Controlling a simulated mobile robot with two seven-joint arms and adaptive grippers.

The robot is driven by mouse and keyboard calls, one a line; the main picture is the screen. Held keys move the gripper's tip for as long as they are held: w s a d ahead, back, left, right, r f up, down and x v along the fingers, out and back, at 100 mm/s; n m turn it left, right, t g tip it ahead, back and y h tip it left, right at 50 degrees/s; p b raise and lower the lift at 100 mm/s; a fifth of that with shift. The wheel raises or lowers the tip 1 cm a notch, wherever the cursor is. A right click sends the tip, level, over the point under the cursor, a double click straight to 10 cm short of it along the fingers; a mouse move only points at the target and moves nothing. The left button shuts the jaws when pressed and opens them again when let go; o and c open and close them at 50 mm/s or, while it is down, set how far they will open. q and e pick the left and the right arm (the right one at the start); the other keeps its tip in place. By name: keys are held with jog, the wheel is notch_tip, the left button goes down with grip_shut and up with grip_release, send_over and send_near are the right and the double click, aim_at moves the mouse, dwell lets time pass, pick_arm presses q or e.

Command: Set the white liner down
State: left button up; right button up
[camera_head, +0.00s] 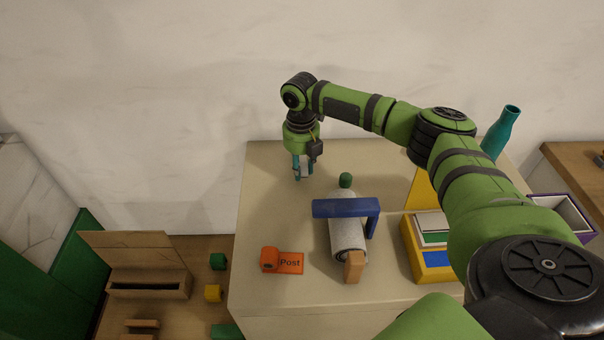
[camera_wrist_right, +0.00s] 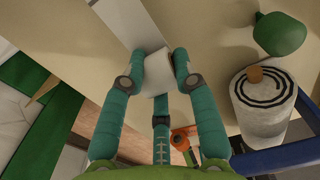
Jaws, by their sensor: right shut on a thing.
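My right gripper (camera_head: 303,174) points down over the back left part of the beige tabletop (camera_head: 270,215). Its teal fingers (camera_wrist_right: 157,68) are shut on a small white piece, the white liner (camera_wrist_right: 156,80), which shows between the fingertips in the wrist view. In the head view only a little of the liner (camera_head: 307,171) shows beside the fingers. I cannot tell whether its lower end touches the tabletop. My left gripper is not in view.
A grey roll (camera_head: 346,238) under a blue bracket (camera_head: 340,208) and a green object (camera_head: 346,180) stand right of the gripper. A yellow box (camera_head: 429,270) is at right. The tabletop's left part is clear.

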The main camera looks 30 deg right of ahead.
aim_at(302, 175)
jog(key=shift+f, duration=1.4)
jog(key=shift+f, duration=0.2)
jog(key=o, duration=0.9)
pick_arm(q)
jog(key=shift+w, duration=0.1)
pick_arm(e)
jog(key=shift+o, duration=0.2)
jog(key=shift+r, duration=0.15)
notch_tip(302, 175, up, 11)
jog(key=shift+a+r, duration=0.1)
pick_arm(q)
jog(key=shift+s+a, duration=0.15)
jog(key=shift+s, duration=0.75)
pick_arm(e)
jog(key=shift+r, duration=0.5)
pick_arm(q)
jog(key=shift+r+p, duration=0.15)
jog(key=shift+p, duration=0.15)
